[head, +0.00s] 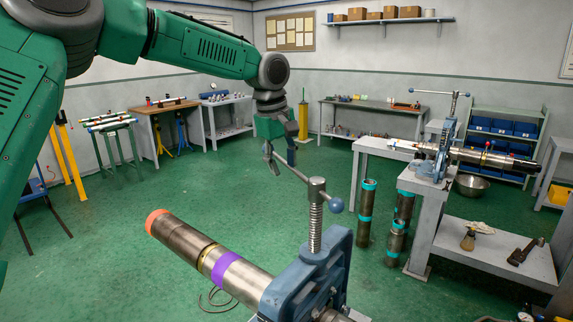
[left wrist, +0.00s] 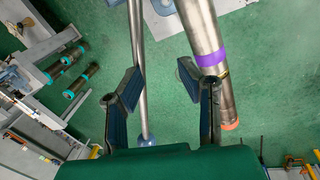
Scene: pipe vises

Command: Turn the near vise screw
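The near blue pipe vise (head: 318,277) stands at the bottom of the head view. Its upright threaded screw (head: 316,228) carries a slanting grey handle bar (head: 296,172) with a blue ball (head: 337,205) at its right end. My left gripper (head: 281,156) is at the bar's upper left end, fingers pointing down. In the left wrist view the gripper (left wrist: 166,92) is open. The bar (left wrist: 138,55) passes between its fingers, closer to the left finger, and ends in a blue ball (left wrist: 146,140). Finger contact is unclear. My right gripper is not in view.
A steel pipe (head: 245,275) with purple band and orange end runs left from the near vise. A second vise (head: 440,150) stands on a grey bench at right. Pipes (head: 366,212) stand upright on the floor. Open green floor (head: 120,250) lies to the left.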

